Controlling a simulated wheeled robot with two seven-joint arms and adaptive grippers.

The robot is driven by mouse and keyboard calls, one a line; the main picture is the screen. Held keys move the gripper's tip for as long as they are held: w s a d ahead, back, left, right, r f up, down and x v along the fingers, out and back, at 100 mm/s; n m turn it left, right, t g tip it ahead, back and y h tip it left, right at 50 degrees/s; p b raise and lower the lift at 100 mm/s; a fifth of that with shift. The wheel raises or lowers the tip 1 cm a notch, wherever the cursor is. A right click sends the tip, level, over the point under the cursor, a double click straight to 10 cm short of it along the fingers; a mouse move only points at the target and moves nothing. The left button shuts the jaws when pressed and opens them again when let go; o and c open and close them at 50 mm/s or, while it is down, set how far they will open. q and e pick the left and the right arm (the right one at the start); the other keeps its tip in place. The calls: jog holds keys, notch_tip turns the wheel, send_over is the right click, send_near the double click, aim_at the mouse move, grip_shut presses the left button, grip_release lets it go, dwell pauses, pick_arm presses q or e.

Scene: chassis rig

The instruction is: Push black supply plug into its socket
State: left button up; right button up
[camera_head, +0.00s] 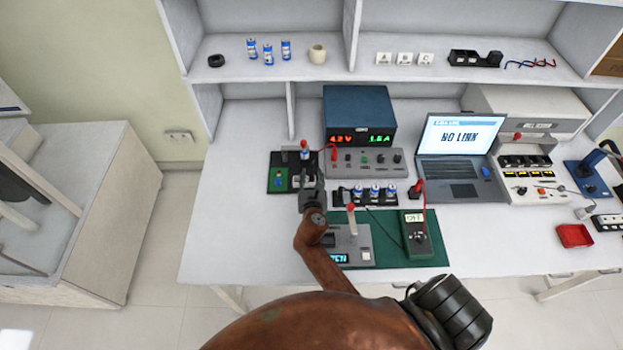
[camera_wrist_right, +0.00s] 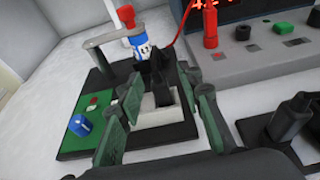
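My right gripper (camera_head: 308,184) is over the front of a small black-based rig (camera_head: 275,184). In the right wrist view its two green-grey fingers (camera_wrist_right: 162,88) are apart. Between and beyond them stand a black upright part (camera_wrist_right: 165,88) and a pale grey block; I cannot tell whether the black part is the supply plug or whether a finger touches it. A blue-white cell (camera_wrist_right: 143,50) with a red cap stands behind. The power supply (camera_head: 358,115) reads 4.2 V and 1.6 A. A red plug (camera_wrist_right: 210,28) stands in its front panel (camera_head: 365,161). My left gripper is not in view.
A black cell holder (camera_head: 340,199) is right of the gripper. A grey device (camera_head: 350,245) and a green meter (camera_head: 416,232) lie on a green mat (camera_head: 435,258). A laptop (camera_head: 455,150) reads NO LINK. The table's left front is clear.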

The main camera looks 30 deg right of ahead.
jog(key=shift+c, duration=0.6)
grip_shut()
